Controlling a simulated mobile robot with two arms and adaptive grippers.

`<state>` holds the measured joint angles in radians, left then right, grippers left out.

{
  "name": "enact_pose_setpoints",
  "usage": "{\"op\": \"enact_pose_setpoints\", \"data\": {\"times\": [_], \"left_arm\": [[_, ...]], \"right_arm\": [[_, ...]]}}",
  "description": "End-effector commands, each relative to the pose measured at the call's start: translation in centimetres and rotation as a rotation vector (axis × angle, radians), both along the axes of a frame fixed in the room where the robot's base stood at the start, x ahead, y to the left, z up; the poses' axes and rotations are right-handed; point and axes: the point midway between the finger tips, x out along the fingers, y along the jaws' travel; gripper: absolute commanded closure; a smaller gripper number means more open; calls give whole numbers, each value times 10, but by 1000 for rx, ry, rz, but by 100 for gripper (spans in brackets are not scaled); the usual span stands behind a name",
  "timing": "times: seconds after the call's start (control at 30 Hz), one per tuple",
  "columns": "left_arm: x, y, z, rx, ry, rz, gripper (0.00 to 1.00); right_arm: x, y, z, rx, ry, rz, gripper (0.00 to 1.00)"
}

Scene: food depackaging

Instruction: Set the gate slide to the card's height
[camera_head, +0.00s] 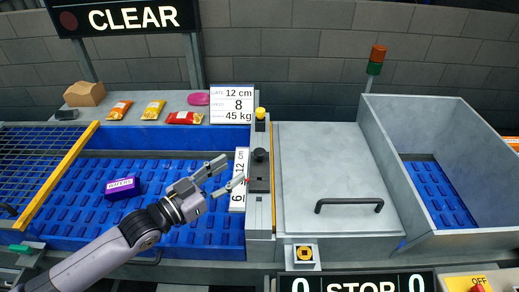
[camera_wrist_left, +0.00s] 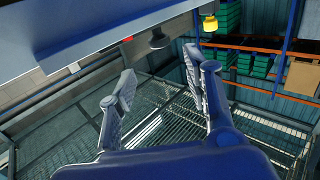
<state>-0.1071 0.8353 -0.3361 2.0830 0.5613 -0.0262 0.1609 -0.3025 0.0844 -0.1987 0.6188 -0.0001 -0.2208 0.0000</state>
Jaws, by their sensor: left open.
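The card (camera_head: 232,104) stands at the back and reads gate 12 cm, speed 8, 45 kg. The gate slide (camera_head: 259,182) is a dark block with a round black knob (camera_head: 260,155) on an upright grey rail. A white scale (camera_head: 239,200) with 6, 9, 12 and 15 stands beside it. A small red pointer (camera_head: 248,180) shows at the slide's left edge; its exact reading is unclear. My left gripper (camera_head: 231,171) is open and empty, just left of the slide, partly over the scale. In the left wrist view the knob (camera_wrist_left: 158,40) shows beyond the open fingers (camera_wrist_left: 160,78). My right gripper is out of view.
A purple wafers box (camera_head: 122,188) lies on the blue belt (camera_head: 85,200) at left. A yellow knob (camera_head: 260,113) tops the rail. A grey lid with a black handle (camera_head: 348,201) lies right of the rail. Several packets lie on the back ledge.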

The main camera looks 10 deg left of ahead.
Motion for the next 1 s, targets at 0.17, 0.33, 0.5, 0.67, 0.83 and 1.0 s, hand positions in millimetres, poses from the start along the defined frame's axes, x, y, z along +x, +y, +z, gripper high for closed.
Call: {"op": "enact_pose_setpoints", "data": {"times": [0.17, 0.33, 0.5, 0.67, 0.83, 1.0], "left_arm": [[29, -18, 3, -3, -3, 2, 55], [56, -37, 3, -2, -1, 1, 55], [79, -52, 2, -1, -1, 1, 55], [90, -59, 0, 0, 0, 1, 55], [93, -62, -1, 1, 0, 0, 55], [93, -62, -1, 1, 1, 0, 55]], "right_arm": [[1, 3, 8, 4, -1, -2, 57], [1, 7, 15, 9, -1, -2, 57], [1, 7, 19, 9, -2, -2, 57], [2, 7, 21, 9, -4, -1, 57], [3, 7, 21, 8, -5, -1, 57], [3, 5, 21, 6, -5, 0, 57]]}}
